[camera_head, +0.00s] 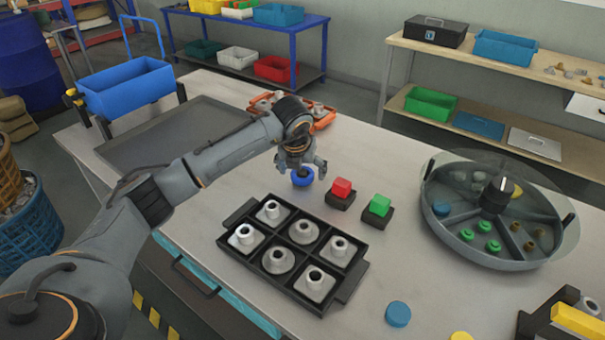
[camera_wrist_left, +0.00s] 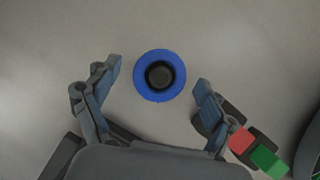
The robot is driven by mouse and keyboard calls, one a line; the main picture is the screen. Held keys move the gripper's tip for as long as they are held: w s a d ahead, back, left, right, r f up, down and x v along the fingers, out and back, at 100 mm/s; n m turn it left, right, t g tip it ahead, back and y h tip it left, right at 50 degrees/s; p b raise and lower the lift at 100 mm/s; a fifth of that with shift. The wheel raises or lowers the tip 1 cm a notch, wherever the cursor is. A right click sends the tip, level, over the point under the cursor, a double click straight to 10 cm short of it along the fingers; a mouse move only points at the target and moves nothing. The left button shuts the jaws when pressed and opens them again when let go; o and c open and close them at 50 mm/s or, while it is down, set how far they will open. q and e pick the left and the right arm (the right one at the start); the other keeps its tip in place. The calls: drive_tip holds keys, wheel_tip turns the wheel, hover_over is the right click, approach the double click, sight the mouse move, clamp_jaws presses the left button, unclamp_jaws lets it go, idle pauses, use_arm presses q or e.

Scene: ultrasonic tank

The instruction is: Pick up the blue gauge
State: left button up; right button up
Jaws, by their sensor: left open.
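The blue gauge, a round blue ring with a black centre (camera_wrist_left: 174,91), lies on the table in the left wrist view. In the head view the blue gauge (camera_head: 303,180) is partly hidden under my left gripper (camera_head: 301,163). My left gripper is open and points down over it, with nothing held. In the wrist view its two fingers stand to the left and right of the gauge, apart from it, with the gauge slightly beyond the fingertips. How high the fingers are above the table is hard to tell. My right gripper is not in view.
A red block (camera_head: 342,187) and a green block (camera_head: 380,204) on black bases stand right of the gauge. A black tray (camera_head: 238,252) with several metal parts is in front. A round divided tank (camera_head: 487,256) stands right. A blue disc (camera_head: 398,314) lies near the front.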

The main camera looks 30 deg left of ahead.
use_arm(q)
drive_tip(key=shift+c, duration=0.2)
drive_tip(key=c, duration=1.4)
drive_tip(key=shift+r, duration=0.1)
